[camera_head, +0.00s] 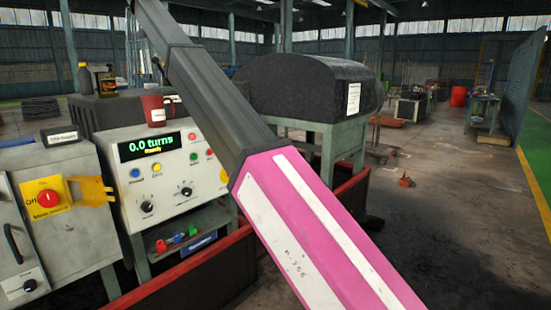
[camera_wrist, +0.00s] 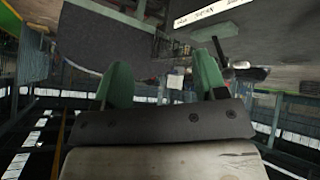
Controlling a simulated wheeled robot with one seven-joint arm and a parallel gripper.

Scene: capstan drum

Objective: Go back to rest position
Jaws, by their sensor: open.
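My gripper (camera_wrist: 162,78) shows in the wrist view as two green fingers set well apart on a dark bracket. It is open, with nothing between the fingers. In the head view my arm, dark grey and then pink with white stripes, crosses the middle; my gripper is not seen there. The control console (camera_head: 125,182) stands left of my arm, and its display (camera_head: 150,147) reads "0.0 turns" with a smaller line below. The black rounded drum cover (camera_head: 300,85) stands behind my arm, partly hidden by it.
A grey cabinet (camera_head: 85,235) with a red knob (camera_head: 48,198) on a yellow plate is at far left. A red mug (camera_head: 153,110) stands on the console. Small coloured items lie on the shelf below. A red rail (camera_head: 195,272) runs along the front. Floor at right is mostly clear.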

